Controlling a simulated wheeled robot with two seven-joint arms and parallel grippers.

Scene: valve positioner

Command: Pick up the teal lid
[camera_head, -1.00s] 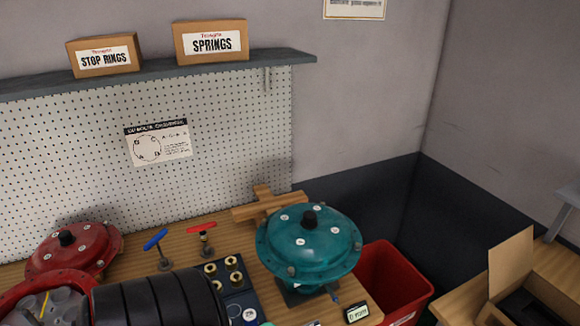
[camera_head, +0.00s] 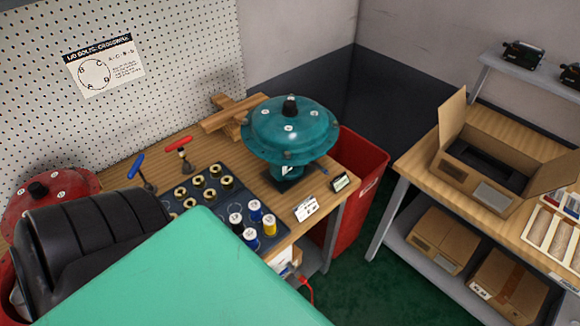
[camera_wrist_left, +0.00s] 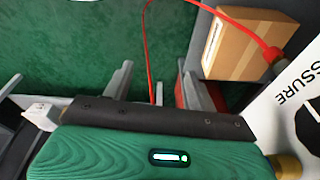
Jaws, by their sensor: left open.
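The teal lid (camera_head: 291,124) is a round, domed cover with a black knob on top and pale bolt heads. It sits on a teal body on a dark base, at the right end of the wooden bench in the head view. My left gripper (camera_wrist_left: 156,82) shows in the left wrist view, with two grey fingers apart and nothing between them. It is over the green floor, and the lid is not in that view. I cannot make out the left gripper's fingers in the head view. My right gripper is not in view.
Crossed wooden pieces (camera_head: 232,118) lie behind the lid. A dark tray (camera_head: 215,210) with brass fittings and coloured spools stands left of it. A red bin (camera_head: 352,180) is at the right. A smooth green surface (camera_head: 190,280) fills the lower foreground. A red cable (camera_wrist_left: 150,50) crosses the wrist view.

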